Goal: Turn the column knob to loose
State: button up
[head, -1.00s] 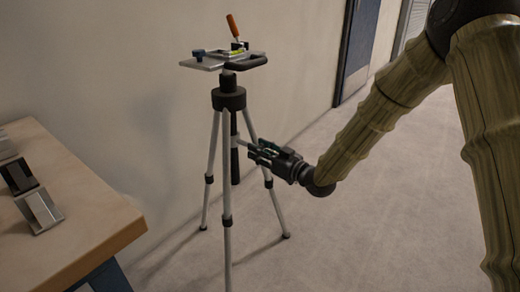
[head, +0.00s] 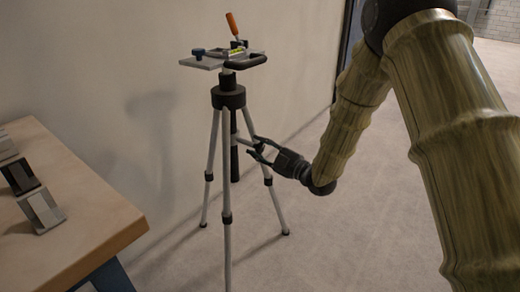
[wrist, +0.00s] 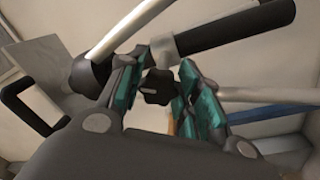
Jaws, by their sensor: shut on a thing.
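The column knob (wrist: 157,88) is a small black lobed knob, seen in the wrist view between the green-padded fingers of my gripper (wrist: 160,80). My gripper is shut on it. In the head view my gripper (head: 259,149) reaches from the right to the tripod (head: 227,180) just below its black collar, beside the centre column (head: 234,150). The knob is small and partly hidden by the fingers there. The tripod stands upright on its spread legs.
A flat plate (head: 205,64) with a black handle loop and an orange-handled lever (head: 232,24) tops the tripod. A wooden table (head: 90,205) with metal blocks stands at the left. The wall is close behind; floor at the right is clear.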

jog(key=n, duration=0.3)
jog(key=n+b, duration=0.1)
jog(key=n, duration=0.2)
jog(key=shift+d+g+y, duration=0.1)
jog(key=shift+g+y, duration=0.2)
jog(key=shift+g, duration=0.1)
jog(key=shift+r+n, duration=0.1)
jog(key=shift+n, duration=0.2)
jog(key=o, duration=1)
jog(key=shift+o, duration=0.2)
jog(key=v, duration=1.2)
